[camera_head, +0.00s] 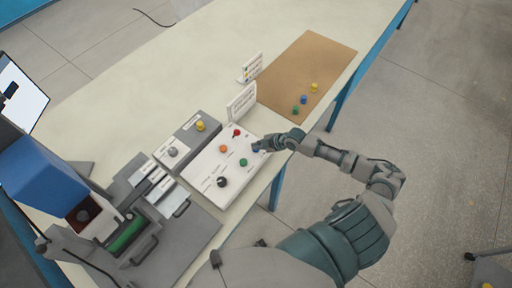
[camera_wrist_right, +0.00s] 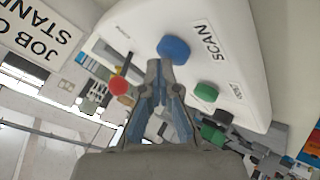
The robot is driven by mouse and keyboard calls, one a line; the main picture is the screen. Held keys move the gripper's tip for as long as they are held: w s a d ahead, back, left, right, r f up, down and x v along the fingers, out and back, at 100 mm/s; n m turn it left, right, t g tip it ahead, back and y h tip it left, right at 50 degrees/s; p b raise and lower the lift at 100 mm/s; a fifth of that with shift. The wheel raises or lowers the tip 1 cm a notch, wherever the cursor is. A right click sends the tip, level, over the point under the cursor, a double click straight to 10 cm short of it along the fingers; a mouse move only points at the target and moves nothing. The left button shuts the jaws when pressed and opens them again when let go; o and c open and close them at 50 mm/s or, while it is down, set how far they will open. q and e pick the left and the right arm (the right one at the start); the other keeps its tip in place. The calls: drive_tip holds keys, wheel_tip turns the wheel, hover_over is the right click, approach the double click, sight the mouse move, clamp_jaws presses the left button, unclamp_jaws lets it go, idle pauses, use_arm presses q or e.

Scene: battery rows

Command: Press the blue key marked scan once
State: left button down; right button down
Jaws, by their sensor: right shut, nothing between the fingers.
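The blue key (camera_wrist_right: 173,49) marked SCAN sits on a white panel (camera_wrist_right: 232,25) in the right wrist view. In the head view the panel (camera_head: 205,178) lies on the table and the blue key (camera_head: 256,147) is partly covered by my right gripper (camera_head: 264,145). In the right wrist view my right gripper (camera_wrist_right: 160,66) is shut and empty, its fingertips at the edge of the blue key. I cannot tell whether they touch it. A green key (camera_wrist_right: 206,92) and a red key (camera_wrist_right: 119,85) are on either side. My left gripper is not in view.
On the panel are also an orange key (camera_head: 223,149) and a black knob (camera_head: 222,182). A white sign (camera_head: 241,102) stands behind it. A brown mat (camera_head: 300,62) holds several coloured pieces. A grey machine (camera_head: 135,225) stands at the left.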

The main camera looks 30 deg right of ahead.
idle(0.5)
drive_tip(key=shift+r+p, duration=0.75)
drive_tip(key=shift+r, duration=0.1)
wheel_tip(320, 180, up, 5)
drive_tip(key=p, duration=0.4)
idle(0.6)
